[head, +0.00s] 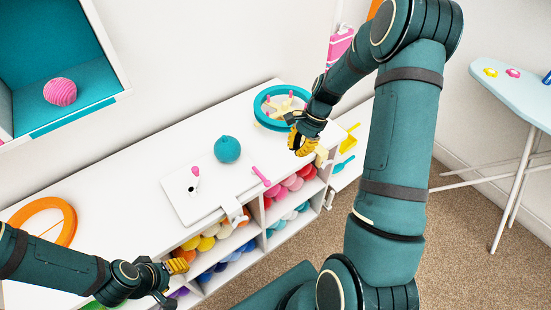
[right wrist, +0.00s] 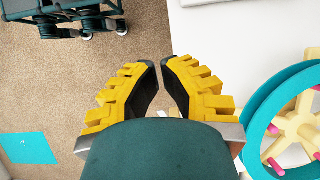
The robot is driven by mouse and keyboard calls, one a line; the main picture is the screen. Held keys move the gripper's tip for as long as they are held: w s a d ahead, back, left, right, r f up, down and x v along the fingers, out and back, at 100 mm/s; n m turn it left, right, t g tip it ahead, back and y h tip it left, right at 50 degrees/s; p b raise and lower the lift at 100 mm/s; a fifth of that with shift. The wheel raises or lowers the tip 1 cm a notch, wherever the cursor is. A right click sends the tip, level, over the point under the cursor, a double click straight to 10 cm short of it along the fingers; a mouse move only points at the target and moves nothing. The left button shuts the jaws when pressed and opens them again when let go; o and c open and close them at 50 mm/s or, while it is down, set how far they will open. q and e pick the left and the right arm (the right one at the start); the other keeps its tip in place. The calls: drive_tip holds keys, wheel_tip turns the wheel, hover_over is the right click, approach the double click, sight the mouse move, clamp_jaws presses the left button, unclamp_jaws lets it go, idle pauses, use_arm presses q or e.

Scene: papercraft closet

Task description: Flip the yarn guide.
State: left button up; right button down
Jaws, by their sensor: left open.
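A white board (head: 202,200) lies on the white cabinet top, with a small pink knob (head: 195,170) and a dark-and-white part on it. A pink bar (head: 261,176) and a white bracket (head: 237,213) sit at its right and front edges. I cannot tell for sure which part is the yarn guide. My left gripper (head: 173,278) is open and empty by the cabinet's front edge, left of the bracket. My right gripper (head: 303,144) is over the cabinet's right end; the right wrist view shows its fingertips (right wrist: 159,64) nearly together with nothing between them.
A teal wheel (head: 256,112) with cream spokes and pink pegs is close behind my right gripper. An orange ring (head: 72,222) lies at left. Shelves below hold several yarn balls. An ironing board (head: 515,88) stands at right.

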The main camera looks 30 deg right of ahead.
drive_tip(key=b+x, duration=0.1)
drive_tip(key=x, duration=0.8)
drive_tip(key=shift+s+a+f+b, duration=0.15)
drive_tip(key=shift+f+b, duration=0.1)
drive_tip(key=shift+b, duration=0.1)
use_arm(q)
drive_tip(key=shift+s+d+f, duration=0.1)
drive_tip(key=shift+s+f, duration=0.1)
drive_tip(key=shift+f, duration=0.3)
drive_tip(key=shift+s+f, duration=0.15)
drive_tip(key=shift+f, duration=0.3)
use_arm(e)
drive_tip(key=a, duration=0.4)
drive_tip(key=shift+s+r, duration=0.1)
drive_tip(key=shift+r, duration=0.3)
use_arm(q)
drive_tip(key=shift+d, duration=0.1)
